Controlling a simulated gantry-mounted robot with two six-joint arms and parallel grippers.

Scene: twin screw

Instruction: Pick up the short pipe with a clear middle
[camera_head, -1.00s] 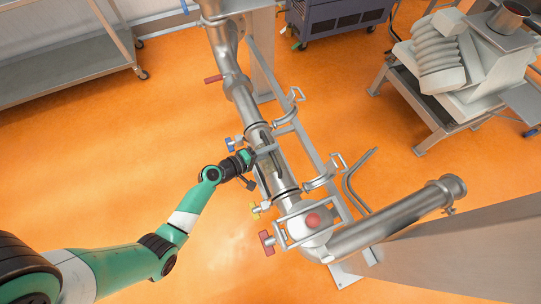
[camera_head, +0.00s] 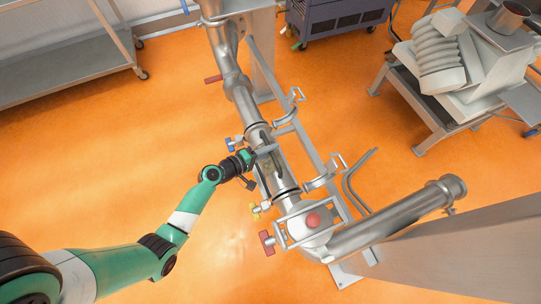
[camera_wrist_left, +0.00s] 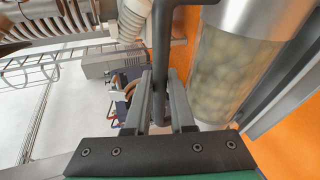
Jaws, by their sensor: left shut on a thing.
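The short pipe with a clear middle (camera_head: 272,176) sits in line in the metal pipe run in the head view. In the left wrist view its clear section (camera_wrist_left: 222,75) shows pale, rounded contents, with a metal end above it. My left gripper (camera_head: 262,151) is at the pipe's left side. In the left wrist view its fingers (camera_wrist_left: 160,85) are shut on a dark grey bar (camera_wrist_left: 162,45) that runs alongside the clear section. The head view does not show clearly how the bar joins the pipe. My right gripper is not in view.
Two ring clamps, one upper (camera_head: 290,106) and one lower (camera_head: 322,181), stand open beside the pipe joints. A red-handled valve (camera_head: 267,242) is below. A machine on a stand (camera_head: 440,60) is at upper right.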

